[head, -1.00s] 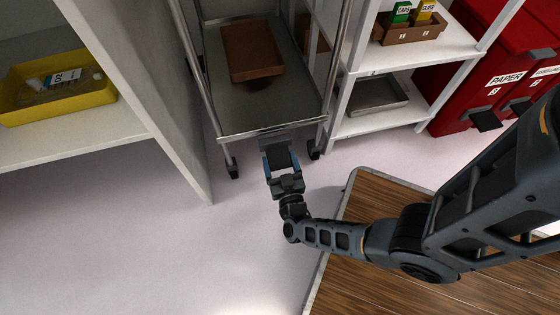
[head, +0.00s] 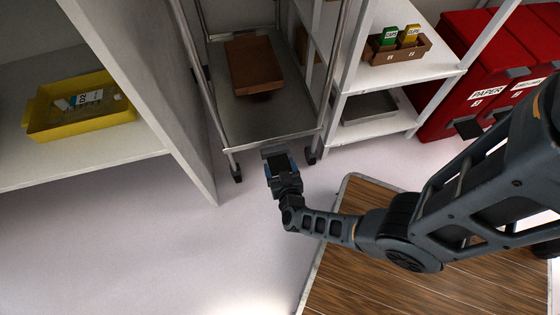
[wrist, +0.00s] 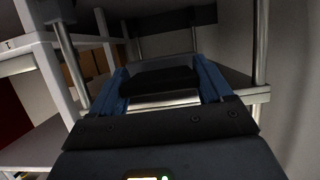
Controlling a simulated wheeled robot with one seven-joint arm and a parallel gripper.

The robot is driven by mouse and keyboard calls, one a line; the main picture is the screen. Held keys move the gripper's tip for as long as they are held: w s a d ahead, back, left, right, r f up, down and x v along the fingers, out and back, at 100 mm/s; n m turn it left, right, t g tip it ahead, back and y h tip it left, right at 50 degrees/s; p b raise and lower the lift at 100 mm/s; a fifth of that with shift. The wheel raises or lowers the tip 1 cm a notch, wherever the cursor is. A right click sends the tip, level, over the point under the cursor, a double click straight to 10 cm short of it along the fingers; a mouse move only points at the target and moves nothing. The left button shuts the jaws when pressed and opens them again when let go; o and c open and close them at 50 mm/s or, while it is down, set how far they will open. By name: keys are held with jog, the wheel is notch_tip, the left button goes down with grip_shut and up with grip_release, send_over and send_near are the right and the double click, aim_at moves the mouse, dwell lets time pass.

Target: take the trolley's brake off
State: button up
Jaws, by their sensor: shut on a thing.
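The metal trolley (head: 268,139) stands between a pale partition and white shelves, its front end toward me. My gripper (head: 279,162) is low at the trolley's front end, between its two front castors. In the wrist view the blue fingers of my gripper (wrist: 163,88) stand either side of a dark, wide block (wrist: 160,80), which looks like the trolley's brake; the fingers are shut on it. My gripper and wrist hide part of the brake in the head view. Whether the brake is on or off cannot be told.
A brown box (head: 254,63) lies on the trolley. The partition (head: 180,140) is close on the left, with a yellow tray (head: 50,132) on its shelf. White shelves (head: 385,130) and red bins (head: 448,125) are to the right. A wooden tabletop (head: 420,285) lies under my arm.

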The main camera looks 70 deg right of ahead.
jog(key=shift+r, duration=0.1)
dwell(0.4)
jog(key=o, duration=1.4)
jog(key=p+v, duration=0.3)
jog(key=v, duration=0.4)
jog(key=shift+s+a+r, duration=0.2)
jog(key=shift+a+r, duration=0.05)
jog(key=shift+a, duration=0.05)
